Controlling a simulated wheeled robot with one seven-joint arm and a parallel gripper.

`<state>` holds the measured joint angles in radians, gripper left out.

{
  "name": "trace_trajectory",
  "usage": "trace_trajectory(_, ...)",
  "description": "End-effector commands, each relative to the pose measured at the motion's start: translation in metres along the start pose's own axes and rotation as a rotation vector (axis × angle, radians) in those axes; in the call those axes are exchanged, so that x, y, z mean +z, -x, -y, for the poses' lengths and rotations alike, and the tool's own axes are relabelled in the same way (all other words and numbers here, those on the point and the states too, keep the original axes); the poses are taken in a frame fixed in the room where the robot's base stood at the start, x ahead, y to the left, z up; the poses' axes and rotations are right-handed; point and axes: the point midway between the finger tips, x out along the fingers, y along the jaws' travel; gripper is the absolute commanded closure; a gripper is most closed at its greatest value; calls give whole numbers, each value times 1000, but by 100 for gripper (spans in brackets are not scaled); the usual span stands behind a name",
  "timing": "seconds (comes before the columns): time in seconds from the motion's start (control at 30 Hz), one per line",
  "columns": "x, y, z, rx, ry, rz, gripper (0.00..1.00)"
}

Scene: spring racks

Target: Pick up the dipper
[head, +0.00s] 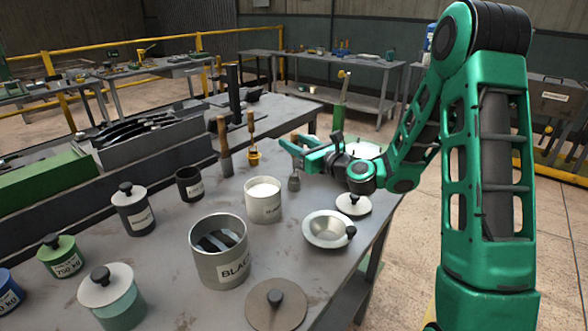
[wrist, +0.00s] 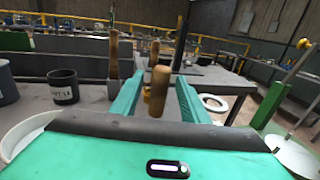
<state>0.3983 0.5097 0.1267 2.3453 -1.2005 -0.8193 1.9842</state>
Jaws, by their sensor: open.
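The dipper (head: 294,183) has a small grey cup that shows below my gripper in the head view, near the table's right side. Its upper part is hidden there by the fingers. In the wrist view an upright wooden handle (wrist: 158,92), apparently the dipper's, stands between my two green fingers. My gripper (head: 296,148) is open, with fingers pointing left across the table. In the wrist view a finger lies on each side of the handle, with visible gaps, so the gripper (wrist: 159,78) does not appear to grip it.
A wooden-handled tool with a brass base (head: 254,157) and another with a grey lower part (head: 227,163) stand left of my gripper. A white-filled pot (head: 263,209), a metal bowl (head: 328,231) and a round lid (head: 353,205) are nearby. A large labelled canister (head: 219,262) stands in front.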

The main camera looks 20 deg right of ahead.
Motion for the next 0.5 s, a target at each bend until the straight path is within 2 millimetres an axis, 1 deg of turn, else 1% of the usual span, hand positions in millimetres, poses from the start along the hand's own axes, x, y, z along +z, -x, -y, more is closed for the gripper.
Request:
trace_trajectory(0.1,2,-18,-2,6,3,3,59)
trace_trajectory(0.23,2,-35,-1,5,2,2,59)
trace_trajectory(0.37,2,-43,0,3,2,1,59)
trace_trajectory(0.5,1,-44,1,2,1,0,59)
